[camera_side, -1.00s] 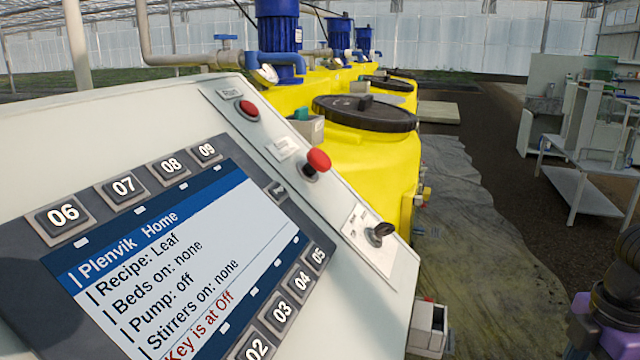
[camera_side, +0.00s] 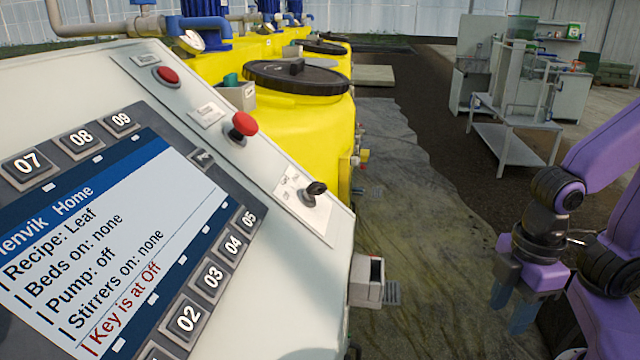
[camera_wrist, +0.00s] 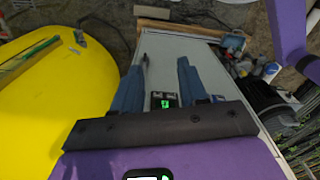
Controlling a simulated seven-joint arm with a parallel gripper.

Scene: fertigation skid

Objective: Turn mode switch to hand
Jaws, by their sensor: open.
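The mode switch is a dark key-type knob (camera_side: 315,188) on a white label plate (camera_side: 302,203) at the right edge of the sloped control panel (camera_side: 290,145). The label text is too small to read. The panel screen (camera_side: 110,235) shows "Key is at Off" in red. My gripper (camera_side: 510,318) hangs at the lower right of the side view, well to the right of the panel and apart from the switch. Its fingers are open and empty. In the wrist view, the two blue fingers (camera_wrist: 165,65) are spread over a pale grey surface; I cannot make out the switch there.
A red mushroom button (camera_side: 243,124) and a red round button (camera_side: 168,75) sit higher on the panel. Numbered keys surround the screen. Yellow tanks (camera_side: 310,125) stand behind. A small grey box (camera_side: 367,280) juts out below the panel's right edge. The floor between panel and arm is clear.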

